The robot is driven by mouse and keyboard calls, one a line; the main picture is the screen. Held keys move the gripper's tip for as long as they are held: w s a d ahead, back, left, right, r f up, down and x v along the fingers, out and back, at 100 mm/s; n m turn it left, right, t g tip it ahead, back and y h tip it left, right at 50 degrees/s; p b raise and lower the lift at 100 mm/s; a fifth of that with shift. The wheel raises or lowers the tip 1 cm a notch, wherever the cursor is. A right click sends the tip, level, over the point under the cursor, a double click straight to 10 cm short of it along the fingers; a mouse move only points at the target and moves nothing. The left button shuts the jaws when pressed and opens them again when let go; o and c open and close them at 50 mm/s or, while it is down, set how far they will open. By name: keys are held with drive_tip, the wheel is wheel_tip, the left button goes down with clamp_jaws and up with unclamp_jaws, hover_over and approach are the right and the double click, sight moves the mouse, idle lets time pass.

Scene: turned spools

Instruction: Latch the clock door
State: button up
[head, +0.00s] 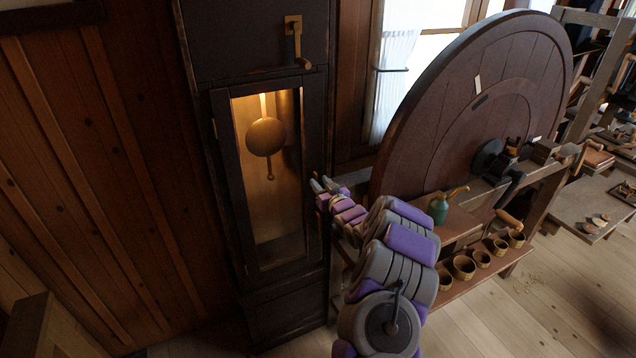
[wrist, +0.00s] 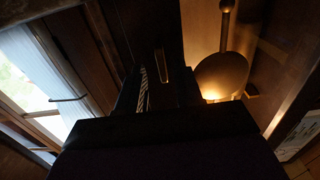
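The tall dark clock (head: 258,305) stands against the wood wall. Its glazed door (head: 228,170) has a dark frame and looks shut or nearly so; a small gap cannot be ruled out. A brass latch (head: 293,30) with a bent lever sits on the case above the door's upper right. My gripper (head: 323,184) is beside the door's right edge, below the latch, with its fingertips apart; contact is unclear. In the wrist view, my dark gripper (wrist: 160,95) shows a gap with a narrow brass-coloured strip and a twisted cord-like piece in or beyond it.
A brass pendulum (head: 267,136) hangs lit behind the glass, also seen in the wrist view (wrist: 221,75). A large wooden wheel (head: 470,100) stands close on the right. A green oil can (head: 439,208) and several wooden cups (head: 465,267) are on shelves beside my arm.

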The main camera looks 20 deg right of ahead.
drive_tip(key=shift+w+a+r, duration=0.1)
drive_tip(key=shift+w, duration=0.85)
clamp_jaws()
